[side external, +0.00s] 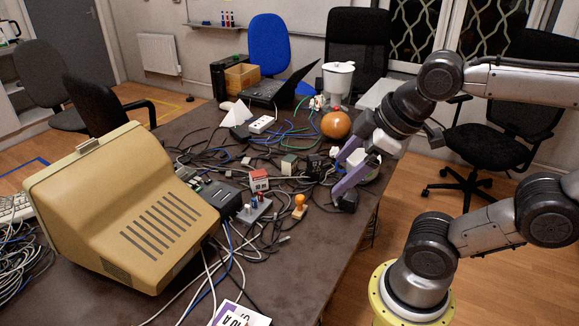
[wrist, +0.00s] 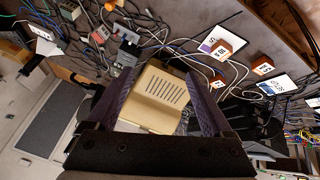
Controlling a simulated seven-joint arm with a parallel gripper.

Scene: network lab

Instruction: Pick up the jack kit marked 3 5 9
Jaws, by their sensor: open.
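My gripper (side external: 338,176) is open above the right edge of the table, its two purple fingers apart and nothing seen between them. In the wrist view, my gripper (wrist: 157,76) frames the beige monitor, which lies well beyond the fingertips. Small kit-like blocks stand among the cables: a red-topped one (side external: 259,181), a pale green one (side external: 289,165) and a dark one with light marks (side external: 314,166). The wrist view shows small orange-brown marked blocks (wrist: 222,50) near white cards. I cannot read 3 5 9 on any of them.
The beige monitor (side external: 150,215) fills the table's left. Loose cables cover the middle. An orange stamp (side external: 299,206), a grey connector stand (side external: 254,208), an orange round object (side external: 336,124) and a white jug (side external: 338,82) stand around. The table's front right (side external: 325,255) is fairly clear.

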